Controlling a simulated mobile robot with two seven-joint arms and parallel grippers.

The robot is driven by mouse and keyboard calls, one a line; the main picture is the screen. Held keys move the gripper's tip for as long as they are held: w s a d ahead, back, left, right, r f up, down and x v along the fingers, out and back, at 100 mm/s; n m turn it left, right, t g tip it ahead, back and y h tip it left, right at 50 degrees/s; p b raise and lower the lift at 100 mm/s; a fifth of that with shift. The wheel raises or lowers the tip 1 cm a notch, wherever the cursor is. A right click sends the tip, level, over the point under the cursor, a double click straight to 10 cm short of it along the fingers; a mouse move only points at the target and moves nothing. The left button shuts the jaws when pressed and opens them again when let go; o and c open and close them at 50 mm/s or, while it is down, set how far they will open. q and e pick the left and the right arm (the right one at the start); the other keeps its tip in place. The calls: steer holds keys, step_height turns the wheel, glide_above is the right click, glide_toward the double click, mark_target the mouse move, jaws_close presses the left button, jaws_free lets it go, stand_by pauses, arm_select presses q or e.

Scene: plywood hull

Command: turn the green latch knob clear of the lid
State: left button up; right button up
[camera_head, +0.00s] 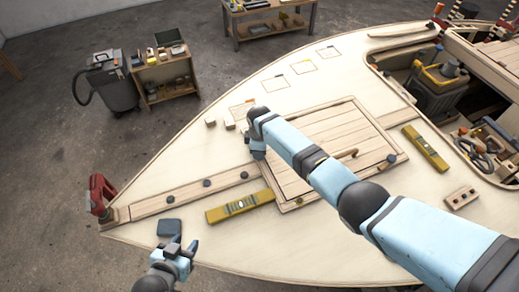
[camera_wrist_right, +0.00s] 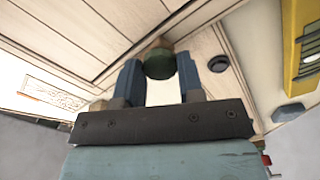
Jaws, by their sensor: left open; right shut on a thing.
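The green latch knob (camera_wrist_right: 160,64) sits between the two blue fingers of my right gripper (camera_wrist_right: 159,74), which is shut on it. A small tan piece shows just beyond the knob, by the edge of the lid (camera_wrist_right: 60,35); I cannot tell whether it overlaps the lid. In the head view the planked lid (camera_head: 318,122) is partly covered by my right arm. My right gripper (camera_head: 258,152) is at the lid's left corner there and hides the knob. My left gripper (camera_head: 178,250) is open and empty near the hull's front edge.
A yellow level (camera_head: 240,206) lies near the lid's left corner, and another (camera_head: 425,148) lies right of the lid. A dark block (camera_head: 169,227) is near my left gripper. A red clamp (camera_head: 100,195) is at the bow. An open well (camera_head: 440,80) with tools lies at the right.

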stand_by(0.5)
steer(key=o, duration=0.9)
step_height(320, 180, up, 14)
steer(key=shift+f, duration=0.1)
